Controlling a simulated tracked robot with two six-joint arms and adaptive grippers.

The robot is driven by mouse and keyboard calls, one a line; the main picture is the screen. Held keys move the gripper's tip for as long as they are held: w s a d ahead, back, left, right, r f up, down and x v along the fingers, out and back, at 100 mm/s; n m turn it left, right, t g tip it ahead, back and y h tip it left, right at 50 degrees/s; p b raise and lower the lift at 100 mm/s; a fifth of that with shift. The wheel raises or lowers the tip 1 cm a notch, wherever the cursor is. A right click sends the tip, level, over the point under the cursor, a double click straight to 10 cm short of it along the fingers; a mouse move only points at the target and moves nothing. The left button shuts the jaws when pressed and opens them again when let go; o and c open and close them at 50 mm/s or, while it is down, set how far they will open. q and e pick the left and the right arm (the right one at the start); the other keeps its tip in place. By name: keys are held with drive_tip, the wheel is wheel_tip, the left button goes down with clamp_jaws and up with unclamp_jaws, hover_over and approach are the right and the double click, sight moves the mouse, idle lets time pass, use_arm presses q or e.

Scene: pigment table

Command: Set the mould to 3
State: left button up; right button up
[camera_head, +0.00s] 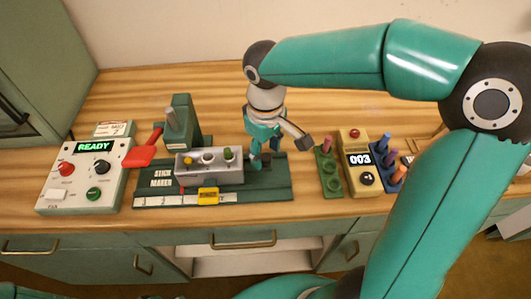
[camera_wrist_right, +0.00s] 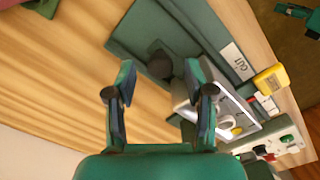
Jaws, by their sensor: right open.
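The grey mould (camera_head: 225,177) sits on the dark green stick maker base (camera_head: 272,190), with a row of round parts on its top. A yellow block (camera_head: 208,196) stands at the base's front strip of white labels; its marking is too small to read. My right gripper (camera_head: 262,162) is open and points down at the mould's right end. In the right wrist view its fingers (camera_wrist_right: 158,77) stand apart, with a dark round knob (camera_wrist_right: 160,65) beyond the gap; I cannot tell whether they touch it. The mould (camera_wrist_right: 217,115) shows partly behind the right-hand finger. My left gripper does not show.
A control box (camera_head: 83,178) with a READY display stands at the left. A red lever (camera_head: 140,154) and green press column (camera_head: 181,122) rise behind the mould. A yellow counter box (camera_head: 358,176) reading 003 and pigment racks (camera_head: 330,178) stand right. The table behind is clear.

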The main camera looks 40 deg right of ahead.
drive_tip(key=shift+f, duration=0.55)
clamp_jaws()
